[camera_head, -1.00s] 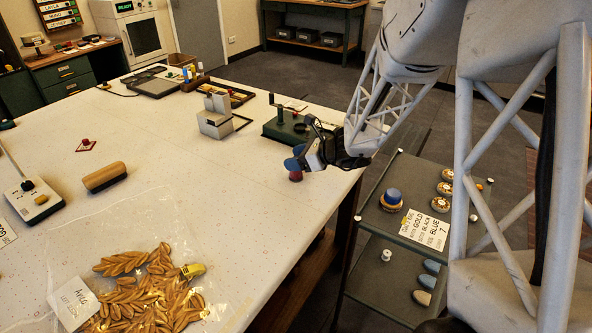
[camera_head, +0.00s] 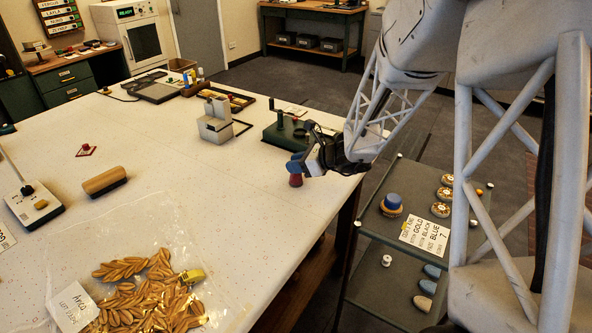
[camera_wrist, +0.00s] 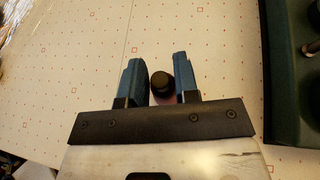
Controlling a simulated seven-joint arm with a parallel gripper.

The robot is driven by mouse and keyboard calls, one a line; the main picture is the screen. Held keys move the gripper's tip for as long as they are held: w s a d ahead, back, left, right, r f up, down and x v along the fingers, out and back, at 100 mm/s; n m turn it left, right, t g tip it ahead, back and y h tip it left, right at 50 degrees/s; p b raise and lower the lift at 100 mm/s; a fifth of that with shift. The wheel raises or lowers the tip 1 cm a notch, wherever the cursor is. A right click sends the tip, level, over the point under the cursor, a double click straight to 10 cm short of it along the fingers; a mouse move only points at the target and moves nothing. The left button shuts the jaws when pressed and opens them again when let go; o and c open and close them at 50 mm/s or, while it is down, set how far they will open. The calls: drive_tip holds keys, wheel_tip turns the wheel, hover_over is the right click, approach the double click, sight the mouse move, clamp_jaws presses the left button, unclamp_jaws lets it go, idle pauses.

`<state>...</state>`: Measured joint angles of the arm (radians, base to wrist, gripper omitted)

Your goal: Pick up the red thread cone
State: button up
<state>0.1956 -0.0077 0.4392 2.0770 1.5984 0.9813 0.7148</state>
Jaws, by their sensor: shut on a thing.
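The red thread cone (camera_head: 295,181) is upright at the right edge of the white table, below my gripper's blue fingers. In the wrist view the cone (camera_wrist: 162,88) shows from above as a dark round top with a pinkish side, between the two blue fingers. My gripper (camera_head: 297,166) is shut on the cone; in the wrist view the fingers (camera_wrist: 160,82) stand on either side of it. The fingers hide the cone's upper part in the head view. I cannot tell whether its base touches the table.
A green stand (camera_head: 288,131) is just behind my gripper. A grey-white device (camera_head: 215,122) stands to the left. A bag of gold leaves (camera_head: 150,290) lies at the front. A dark shelf cart (camera_head: 390,235) stands beside the table. The table's middle is clear.

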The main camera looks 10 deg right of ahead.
drive_tip(key=shift+r, duration=0.8)
wheel_tip(320, 180, up, 2)
drive_tip(key=shift+r, duration=0.15)
drive_tip(key=s+r, duration=0.1)
drive_tip(key=s, duration=1.5)
drive_tip(key=shift+d, duration=0.2)
drive_tip(key=shift+w+d, duration=0.1)
